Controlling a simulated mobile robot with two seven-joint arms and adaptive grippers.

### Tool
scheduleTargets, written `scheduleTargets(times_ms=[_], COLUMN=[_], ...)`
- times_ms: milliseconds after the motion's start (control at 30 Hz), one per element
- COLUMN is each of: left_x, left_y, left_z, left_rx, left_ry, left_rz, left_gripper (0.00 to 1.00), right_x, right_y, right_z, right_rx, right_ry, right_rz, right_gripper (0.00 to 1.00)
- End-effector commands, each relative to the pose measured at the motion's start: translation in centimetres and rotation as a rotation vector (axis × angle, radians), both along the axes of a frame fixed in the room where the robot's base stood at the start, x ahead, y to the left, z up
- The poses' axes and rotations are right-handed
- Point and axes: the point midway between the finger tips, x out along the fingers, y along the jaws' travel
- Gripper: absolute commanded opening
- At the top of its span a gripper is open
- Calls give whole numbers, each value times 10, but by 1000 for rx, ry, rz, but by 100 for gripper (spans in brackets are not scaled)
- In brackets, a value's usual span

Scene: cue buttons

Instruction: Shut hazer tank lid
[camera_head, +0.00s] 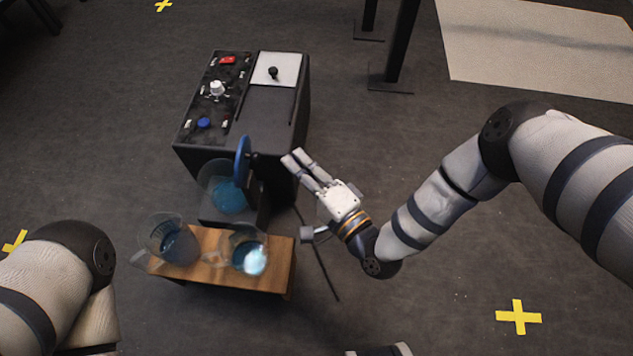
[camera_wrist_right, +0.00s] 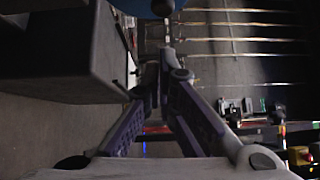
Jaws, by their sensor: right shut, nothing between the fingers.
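The hazer is a black box (camera_head: 275,125) with a clear tank (camera_head: 212,177) of blue liquid at its front. The tank's round blue lid (camera_head: 242,161) stands on edge, upright and open, at the tank's right side. A bit of blue, probably the lid, shows at the top of the right wrist view (camera_wrist_right: 163,7). My right gripper (camera_head: 294,157) is shut and empty, just right of the lid, with its fingers pointing up and left toward the box. A small gap seems to lie between fingertips and lid. My left gripper is out of view.
A small wooden table (camera_head: 272,276) before the hazer holds two clear jugs, one left (camera_head: 172,243) and one right (camera_head: 246,250), with bluish contents. The panel has a red switch (camera_head: 228,60), white knob (camera_head: 217,88) and blue button (camera_head: 204,123). Floor right is open.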

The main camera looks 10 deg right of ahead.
Motion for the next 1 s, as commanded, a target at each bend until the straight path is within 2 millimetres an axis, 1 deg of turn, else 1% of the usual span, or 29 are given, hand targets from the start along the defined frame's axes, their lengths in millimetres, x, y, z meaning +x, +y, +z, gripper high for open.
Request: scheduleTargets(times_ms=[33,100,200,300,667,867,1000], left_x=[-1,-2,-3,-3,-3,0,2], left_y=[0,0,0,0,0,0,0], left_z=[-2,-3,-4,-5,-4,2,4], left_rx=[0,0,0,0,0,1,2], left_ry=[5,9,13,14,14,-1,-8], left_rz=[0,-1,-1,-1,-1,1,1], left_gripper=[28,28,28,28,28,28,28], right_x=[0,3,6,7,8,8,8], right_y=[11,21,30,34,35,36,36], right_z=[-2,-1,0,0,1,8,8], right_rx=[5,2,2,1,-1,-36,-60], right_ry=[6,4,4,4,5,14,22], right_rz=[5,5,3,3,3,3,4], right_gripper=[0,0,0,0,0,0,0])
